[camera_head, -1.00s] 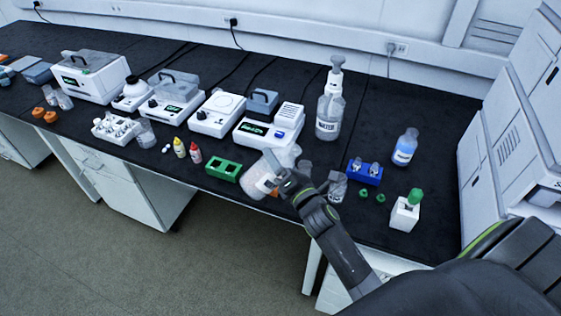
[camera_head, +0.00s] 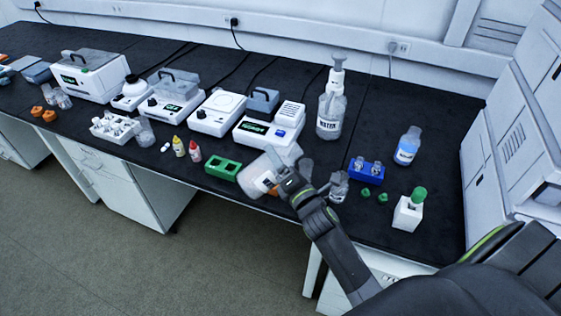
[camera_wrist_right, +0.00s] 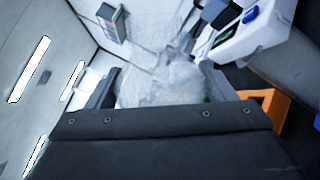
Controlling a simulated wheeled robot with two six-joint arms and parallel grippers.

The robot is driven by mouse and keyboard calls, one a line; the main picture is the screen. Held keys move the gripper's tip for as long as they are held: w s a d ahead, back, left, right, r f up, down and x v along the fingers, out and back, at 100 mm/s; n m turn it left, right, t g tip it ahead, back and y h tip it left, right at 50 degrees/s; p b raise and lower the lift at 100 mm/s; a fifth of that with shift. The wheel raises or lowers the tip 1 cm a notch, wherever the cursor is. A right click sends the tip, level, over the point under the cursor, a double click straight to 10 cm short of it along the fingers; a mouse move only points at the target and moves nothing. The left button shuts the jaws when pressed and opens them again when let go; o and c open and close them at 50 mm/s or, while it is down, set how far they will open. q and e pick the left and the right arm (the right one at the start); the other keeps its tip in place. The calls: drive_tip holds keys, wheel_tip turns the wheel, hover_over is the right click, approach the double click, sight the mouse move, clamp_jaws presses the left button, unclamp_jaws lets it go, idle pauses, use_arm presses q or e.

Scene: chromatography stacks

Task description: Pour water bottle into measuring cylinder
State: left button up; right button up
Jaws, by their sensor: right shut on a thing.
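My right gripper (camera_head: 284,176) is shut on a clear, whitish vessel (camera_head: 258,181), tilted over the front edge area of the bench. In the right wrist view the same clear vessel (camera_wrist_right: 165,82) fills the space between the two fingers (camera_wrist_right: 158,92). I cannot tell whether it is the water bottle or the measuring cylinder, nor whether liquid flows. A bottle labelled WATER (camera_head: 330,112) stands upright at the back of the bench. No measuring cylinder can be made out for certain; clear glassware (camera_head: 338,187) stands right of my gripper. My left gripper is out of view.
A green rack (camera_head: 223,170) lies left of the held vessel. A blue rack (camera_head: 366,171), a bottle with blue liquid (camera_head: 407,147) and a green-capped white holder (camera_head: 408,212) stand to the right. White instruments (camera_head: 268,133) line the middle.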

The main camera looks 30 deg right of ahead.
drive_tip(key=shift+r, duration=0.15)
drive_tip(key=shift+f+m+b, duration=0.2)
drive_tip(key=shift+m+b, duration=0.3)
drive_tip(key=shift+b, duration=0.1)
drive_tip(key=shift+m, duration=0.3)
drive_tip(key=shift+m+b, duration=0.4)
drive_tip(key=shift+b, duration=0.15)
drive_tip(key=shift+r+h, duration=0.2)
drive_tip(key=shift+h, duration=0.2)
drive_tip(key=shift+m, duration=0.3)
drive_tip(key=shift+r+m+b, duration=0.3)
drive_tip(key=shift+m+b, duration=0.05)
drive_tip(key=shift+m, duration=0.25)
